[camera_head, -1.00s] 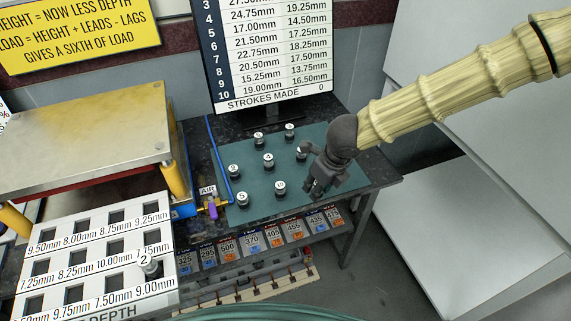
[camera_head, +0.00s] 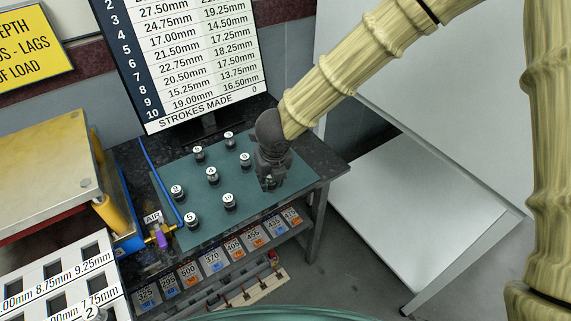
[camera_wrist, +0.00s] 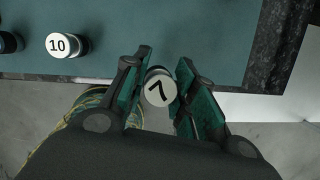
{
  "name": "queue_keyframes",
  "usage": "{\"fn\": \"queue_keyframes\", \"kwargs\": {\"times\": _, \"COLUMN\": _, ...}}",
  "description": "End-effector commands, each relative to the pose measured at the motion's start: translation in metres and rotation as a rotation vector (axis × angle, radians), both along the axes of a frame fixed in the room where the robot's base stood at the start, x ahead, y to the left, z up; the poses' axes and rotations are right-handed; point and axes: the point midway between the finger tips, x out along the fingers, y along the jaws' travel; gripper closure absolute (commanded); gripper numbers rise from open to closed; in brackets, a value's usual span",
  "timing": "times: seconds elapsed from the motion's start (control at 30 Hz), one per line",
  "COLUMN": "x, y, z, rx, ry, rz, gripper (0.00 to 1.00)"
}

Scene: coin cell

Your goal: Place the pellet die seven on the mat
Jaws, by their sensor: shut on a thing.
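Pellet die seven (camera_wrist: 160,90) is a short cylinder with a white top marked 7, between my gripper's fingers in the wrist view. My gripper (camera_wrist: 160,95) is shut on it. In the head view my gripper (camera_head: 270,182) points down at the right part of the teal mat (camera_head: 205,200). The die is mostly hidden there by the fingers. In the wrist view the die overlaps the mat's edge (camera_wrist: 110,72). I cannot tell whether it touches the mat.
Several other dies stand on the mat, among them die 10 (camera_head: 228,202), die 8 (camera_head: 245,160) and die 5 (camera_head: 191,219). A monitor (camera_head: 190,60) stands behind. A blue-framed press (camera_head: 50,130) and white depth rack (camera_head: 60,285) are at left. Labelled bins (camera_head: 212,262) hang below the front.

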Motion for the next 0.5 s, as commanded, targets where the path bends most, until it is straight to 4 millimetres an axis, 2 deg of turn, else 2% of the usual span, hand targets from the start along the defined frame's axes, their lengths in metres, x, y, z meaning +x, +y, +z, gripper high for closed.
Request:
{"fn": "queue_keyframes", "kwargs": {"times": 0.3, "x": 0.052, "y": -0.041, "z": -0.003, "rx": 0.001, "ry": -0.001, "rz": -0.006, "gripper": 1.0}}
{"fn": "queue_keyframes", "kwargs": {"times": 0.5, "x": 0.071, "y": -0.058, "z": -0.007, "rx": 0.0, "ry": 0.0, "rz": -0.004, "gripper": 1.0}}
